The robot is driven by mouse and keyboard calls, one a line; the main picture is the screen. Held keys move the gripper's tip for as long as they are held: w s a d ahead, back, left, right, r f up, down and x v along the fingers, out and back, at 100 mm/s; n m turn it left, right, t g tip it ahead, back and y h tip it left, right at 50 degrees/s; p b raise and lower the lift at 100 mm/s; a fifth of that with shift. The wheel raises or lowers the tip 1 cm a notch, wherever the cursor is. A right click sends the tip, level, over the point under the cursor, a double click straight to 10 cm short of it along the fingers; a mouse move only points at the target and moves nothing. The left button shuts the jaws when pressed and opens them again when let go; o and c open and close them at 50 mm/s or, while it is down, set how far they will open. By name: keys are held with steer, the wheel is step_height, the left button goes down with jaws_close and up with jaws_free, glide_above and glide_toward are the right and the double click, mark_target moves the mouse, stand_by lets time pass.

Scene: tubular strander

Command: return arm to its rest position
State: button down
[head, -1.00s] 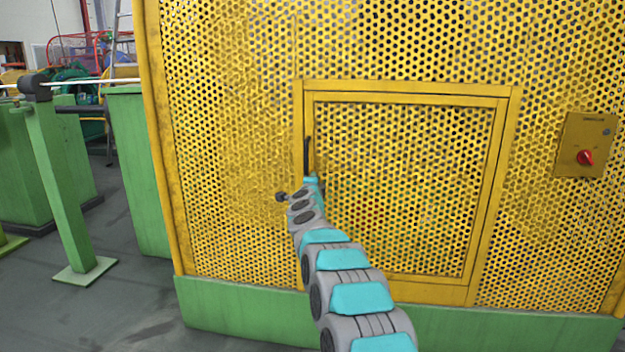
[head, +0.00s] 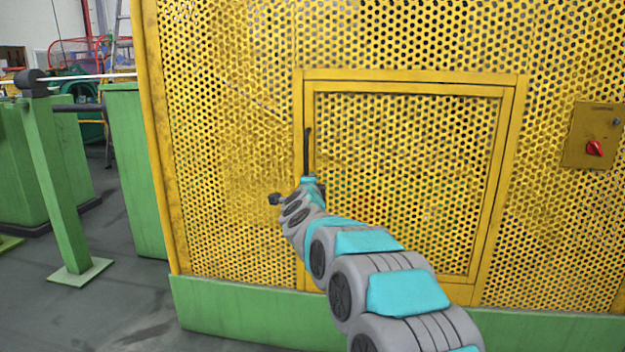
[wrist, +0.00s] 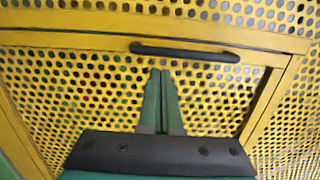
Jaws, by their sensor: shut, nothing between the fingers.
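My arm reaches up to the left side of a yellow perforated door (head: 410,82) in the head view. The black door handle (head: 307,152) stands upright on the door's left frame, just above the arm's end. In the wrist view the handle (wrist: 185,51) lies across the picture beyond my gripper (wrist: 160,72). The two green fingers are together and empty, with their tips pointing toward the handle and apparently short of it. The door (wrist: 278,92) looks closed in its frame. The fingers are hidden behind the arm in the head view.
A yellow switch box (head: 592,136) with a red knob (head: 594,148) is mounted right of the door. A green base (head: 240,312) runs under the yellow guard. A green post (head: 62,190) and green cabinets (head: 132,170) stand at the left, with grey floor (head: 120,310) in front.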

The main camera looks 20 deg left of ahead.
steer(key=s+d+f+n+g+h, duration=0.1)
steer(key=s+d+f+n+g, duration=0.4)
steer(key=s+d, duration=0.9)
steer(key=s+d+f+n+g+h+p, duration=0.1)
steer(key=s+d+f+n+g, duration=0.4)
steer(key=s+d, duration=0.9)
steer(key=s+d+f+n+g+h, duration=0.2)
steer(key=s+d+f+n+g, duration=0.3)
steer(key=s, duration=2.8)
steer(key=d+f+g, duration=0.4)
steer(key=d, duration=0.5)
steer(key=shift+s+d+f+p, duration=0.2)
steer(key=shift+s+p, duration=0.1)
steer(key=shift+p, duration=0.1)
steer(key=c, duration=1.6)
jaws_free()
